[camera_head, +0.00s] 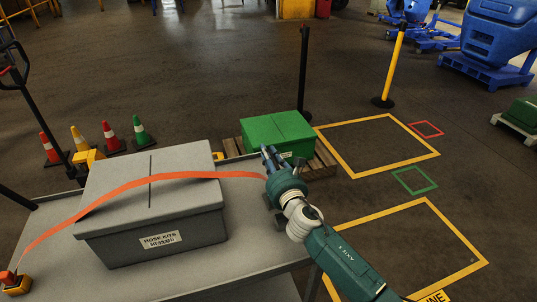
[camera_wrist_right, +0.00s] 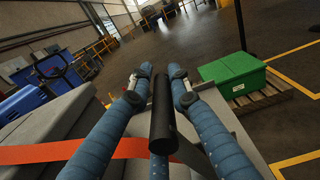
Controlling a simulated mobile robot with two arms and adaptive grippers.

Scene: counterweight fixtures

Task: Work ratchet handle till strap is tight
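A flat orange strap (camera_head: 128,186) runs in a curve across the lid of a grey lidded box (camera_head: 155,215) with a white label. Its left end meets a small orange and yellow fitting (camera_head: 15,284) at the table's left edge. Its right end disappears behind my right gripper (camera_head: 268,154). In the right wrist view, the strap (camera_wrist_right: 45,152) passes behind the fingers. A black cylindrical ratchet handle (camera_wrist_right: 163,115) stands between the blue fingers of my right gripper (camera_wrist_right: 160,76), which close in on both sides of it. The ratchet body is hidden. My left gripper is not in view.
The grey table (camera_head: 240,240) bears the box. Behind it, a green box (camera_head: 275,130) sits on a wooden pallet (camera_head: 322,163). Traffic cones (camera_head: 110,137) and a black post (camera_head: 304,75) stand beyond. Floor inside the yellow outlines (camera_head: 375,147) at right is clear.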

